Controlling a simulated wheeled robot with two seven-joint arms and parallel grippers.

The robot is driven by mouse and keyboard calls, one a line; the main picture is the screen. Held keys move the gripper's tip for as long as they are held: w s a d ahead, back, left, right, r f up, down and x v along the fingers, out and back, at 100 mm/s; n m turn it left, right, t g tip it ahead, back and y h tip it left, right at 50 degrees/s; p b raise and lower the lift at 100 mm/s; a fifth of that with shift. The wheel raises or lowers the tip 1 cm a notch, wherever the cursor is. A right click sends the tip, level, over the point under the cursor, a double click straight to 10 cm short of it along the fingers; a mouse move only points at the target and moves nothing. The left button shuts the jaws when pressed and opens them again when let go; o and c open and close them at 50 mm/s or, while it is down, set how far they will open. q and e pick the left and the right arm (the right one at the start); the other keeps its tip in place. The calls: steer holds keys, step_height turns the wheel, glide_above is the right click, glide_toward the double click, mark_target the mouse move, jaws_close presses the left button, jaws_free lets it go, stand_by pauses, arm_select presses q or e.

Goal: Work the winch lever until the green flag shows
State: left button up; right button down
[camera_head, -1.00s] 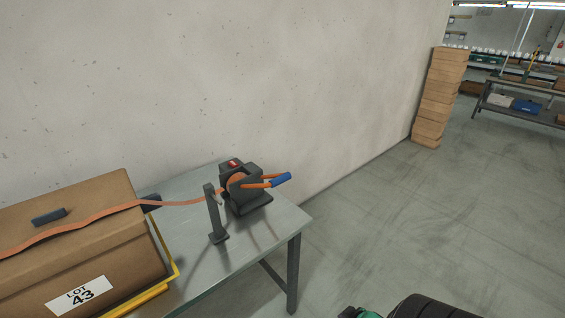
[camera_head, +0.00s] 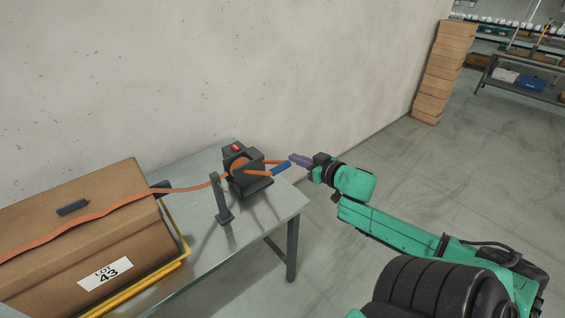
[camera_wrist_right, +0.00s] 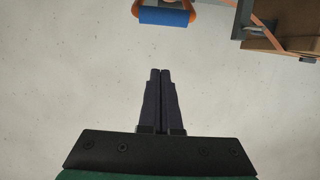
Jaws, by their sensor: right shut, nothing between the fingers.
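The winch (camera_head: 246,178) is a dark block on the metal table, with an orange strap wound in it. A red mark (camera_head: 236,148) shows on its top; I see no green there. Its orange lever points right and ends in a blue grip (camera_head: 281,169). The blue grip also shows at the top of the right wrist view (camera_wrist_right: 163,17). My right gripper (camera_head: 293,159) is shut and empty, close to the blue grip. In the right wrist view its fingertips (camera_wrist_right: 160,70) are together, with a gap between them and the grip. My left gripper is out of view.
The strap (camera_head: 110,208) runs left through an upright post (camera_head: 221,198) and over a brown carton (camera_head: 70,235) labelled LOT 43 in a yellow frame. A bare wall stands behind. The floor right of the table (camera_head: 225,243) is clear near it; stacked boxes (camera_head: 440,75) stand farther off.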

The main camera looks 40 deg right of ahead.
glide_above(282, 167)
steer(key=x, duration=0.2)
steer(key=shift+d+f+b, duration=0.1)
steer(key=shift+f+b, duration=0.2)
steer(key=shift+f, duration=0.5)
steer(key=f, duration=0.1)
steer(key=s+f, duration=0.1)
steer(key=f+p, duration=0.1)
steer(key=shift+s, duration=0.25)
steer(key=shift+s+f, duration=0.3)
steer(key=shift+f, duration=0.15)
